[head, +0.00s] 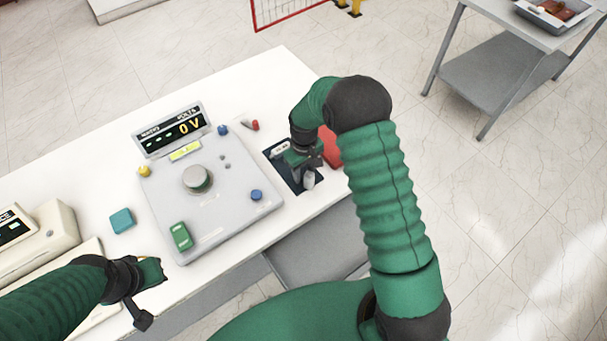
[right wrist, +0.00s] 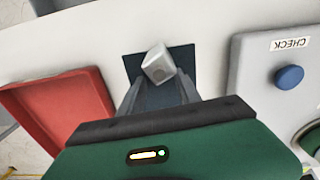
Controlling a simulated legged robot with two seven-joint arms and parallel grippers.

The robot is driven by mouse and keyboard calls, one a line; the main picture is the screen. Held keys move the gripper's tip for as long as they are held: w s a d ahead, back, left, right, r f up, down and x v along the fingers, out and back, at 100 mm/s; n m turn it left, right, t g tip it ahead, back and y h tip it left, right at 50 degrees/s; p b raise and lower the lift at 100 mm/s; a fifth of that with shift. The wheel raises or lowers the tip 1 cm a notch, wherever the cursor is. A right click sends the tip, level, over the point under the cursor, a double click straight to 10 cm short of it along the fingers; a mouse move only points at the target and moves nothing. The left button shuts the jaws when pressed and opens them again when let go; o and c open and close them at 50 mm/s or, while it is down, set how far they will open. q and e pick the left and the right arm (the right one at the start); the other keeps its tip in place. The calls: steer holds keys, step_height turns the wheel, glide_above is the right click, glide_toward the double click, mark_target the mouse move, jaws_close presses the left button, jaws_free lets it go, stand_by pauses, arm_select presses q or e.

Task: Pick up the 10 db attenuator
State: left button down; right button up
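A small light-grey block, likely the attenuator (head: 308,180), is at the dark mat (head: 278,166) on the white table. No label on it can be read. In the right wrist view the block (right wrist: 158,62) looks tilted and lies between or just beyond the fingertips of my right gripper (right wrist: 160,80). In the head view my right gripper (head: 307,165) is low over the mat, right at the block. Whether its fingers press on the block is unclear. My left gripper (head: 148,285) is at the lower left, away from the block; its fingers are unclear.
A grey control panel (head: 222,220) with knobs and a 0 V display (head: 172,131) stands left of the mat. A red tray (right wrist: 60,112) is on the mat's other side. A teal block (head: 122,220) and a beige device (head: 45,238) are further left.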

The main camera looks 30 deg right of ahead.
steer(key=o, duration=0.7)
steer(key=shift+a+r, duration=0.1)
steer(key=shift+a, duration=0.25)
steer(key=shift+o, duration=1.5)
steer(key=shift+d, duration=0.4)
